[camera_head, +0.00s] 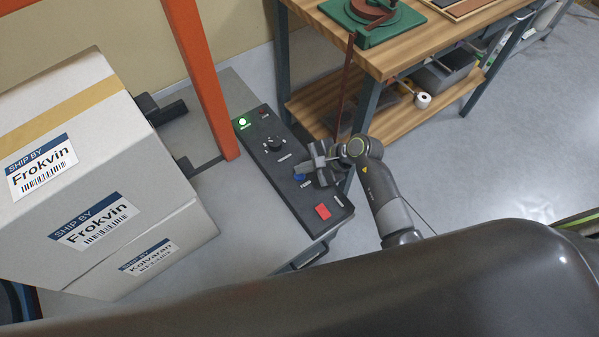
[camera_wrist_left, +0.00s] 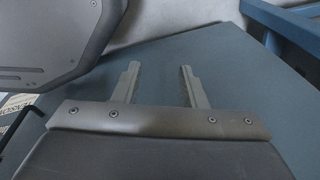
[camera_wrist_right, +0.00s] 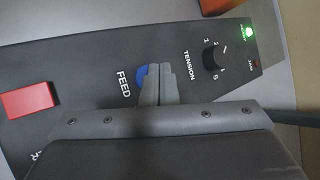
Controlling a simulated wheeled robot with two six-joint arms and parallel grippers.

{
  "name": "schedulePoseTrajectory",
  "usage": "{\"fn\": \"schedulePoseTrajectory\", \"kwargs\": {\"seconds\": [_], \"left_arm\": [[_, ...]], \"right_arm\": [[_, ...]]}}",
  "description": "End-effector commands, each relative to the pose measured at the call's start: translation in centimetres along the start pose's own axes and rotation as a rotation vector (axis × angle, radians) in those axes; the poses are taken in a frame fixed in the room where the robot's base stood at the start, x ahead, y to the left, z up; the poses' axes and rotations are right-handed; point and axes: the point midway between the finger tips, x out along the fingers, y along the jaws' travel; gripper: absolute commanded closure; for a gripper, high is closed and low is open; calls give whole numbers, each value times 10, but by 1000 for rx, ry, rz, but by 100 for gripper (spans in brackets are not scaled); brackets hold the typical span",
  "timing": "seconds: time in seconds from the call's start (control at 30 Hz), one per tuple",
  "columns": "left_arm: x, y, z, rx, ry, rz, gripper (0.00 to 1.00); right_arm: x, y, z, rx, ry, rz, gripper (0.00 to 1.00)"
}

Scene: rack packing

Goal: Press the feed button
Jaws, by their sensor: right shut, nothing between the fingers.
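The feed button is a blue round button (camera_head: 299,178) on a dark control panel (camera_head: 284,196), beside the word FEED. It also shows in the right wrist view (camera_wrist_right: 141,77), partly hidden by my fingers. My right gripper (camera_head: 318,165) is shut and empty over the panel at the button. In the right wrist view its fingertips (camera_wrist_right: 159,68) overlap the button's edge; I cannot tell whether they touch it. My left gripper (camera_wrist_left: 158,68) shows only in the left wrist view, open with nothing between its fingers.
The panel also carries a red square button (camera_head: 323,211), a black tension knob (camera_head: 274,143) and a lit green lamp (camera_head: 243,122). Stacked cartons (camera_head: 95,215) stand at left, near an orange post (camera_head: 203,80). A wooden workbench (camera_head: 400,50) stands behind my right arm.

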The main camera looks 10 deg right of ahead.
Motion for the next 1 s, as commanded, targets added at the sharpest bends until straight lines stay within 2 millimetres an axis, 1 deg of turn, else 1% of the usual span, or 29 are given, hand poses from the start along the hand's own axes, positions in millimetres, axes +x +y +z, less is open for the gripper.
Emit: {"fn": "schedulePoseTrajectory", "kwargs": {"seconds": [0.27, 0.37, 0.77, 1.0], "left_arm": [[-1, 0, 0, 0, 0, 0, 62], [-6, 0, -1, 0, 0, 0, 62], [-36, -3, -4, 0, 0, 0, 62], [-37, -3, -4, 0, 0, 0, 62]], "right_arm": [[-1, -1, 0, 0, 0, 0, 100], [-5, -4, 4, 0, 0, -1, 100], [-33, -24, 24, 0, 0, 0, 100], [-35, -25, 25, 0, 0, 0, 100]]}}
